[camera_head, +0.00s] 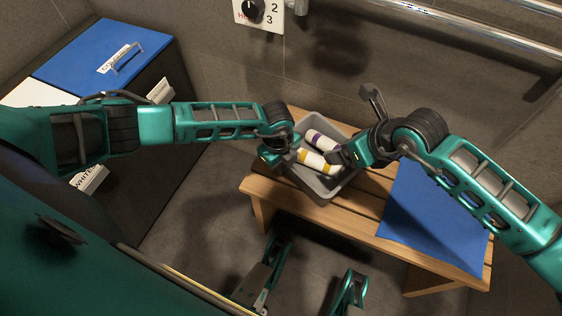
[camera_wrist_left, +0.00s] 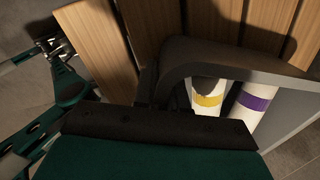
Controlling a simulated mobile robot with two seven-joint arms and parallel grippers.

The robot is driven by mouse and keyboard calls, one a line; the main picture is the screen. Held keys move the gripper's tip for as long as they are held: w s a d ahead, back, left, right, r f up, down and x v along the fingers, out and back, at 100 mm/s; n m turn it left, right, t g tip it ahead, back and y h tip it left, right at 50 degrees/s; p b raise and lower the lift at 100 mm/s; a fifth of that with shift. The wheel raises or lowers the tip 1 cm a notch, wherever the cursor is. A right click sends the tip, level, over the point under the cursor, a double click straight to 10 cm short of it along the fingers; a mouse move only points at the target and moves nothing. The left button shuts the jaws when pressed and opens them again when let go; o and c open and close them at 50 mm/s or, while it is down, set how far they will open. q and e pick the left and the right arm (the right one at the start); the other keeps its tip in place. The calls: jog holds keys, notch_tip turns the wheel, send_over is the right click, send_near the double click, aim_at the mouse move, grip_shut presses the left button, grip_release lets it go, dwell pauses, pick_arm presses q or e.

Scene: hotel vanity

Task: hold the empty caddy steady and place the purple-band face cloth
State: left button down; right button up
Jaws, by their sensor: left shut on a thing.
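The grey caddy (camera_head: 322,190) stands on the wooden bench; it also shows in the left wrist view (camera_wrist_left: 240,62). The purple-band face cloth (camera_head: 321,140) is a white roll lying inside it, and its purple band shows in the left wrist view (camera_wrist_left: 255,102). A yellow-band roll (camera_head: 317,162) lies beside it in the caddy, also in the left wrist view (camera_wrist_left: 208,100). My left gripper (camera_head: 285,150) is shut on the caddy's left wall. My right gripper (camera_head: 354,126) is over the caddy's right side, its fingers apart, with no cloth between them.
A blue cloth or mat (camera_head: 430,225) covers the right part of the wooden bench (camera_head: 360,222). A dark cabinet with a blue lid (camera_head: 105,55) stands at the left. Metal rails (camera_head: 470,25) run along the wall above the bench.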

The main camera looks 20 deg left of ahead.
dwell(0.4)
pick_arm(q)
jog(key=c, duration=1.1)
grip_release()
notch_tip(320, 180, up, 12)
jog(key=shift+s+a, duration=0.15)
jog(key=shift+s, duration=0.25)
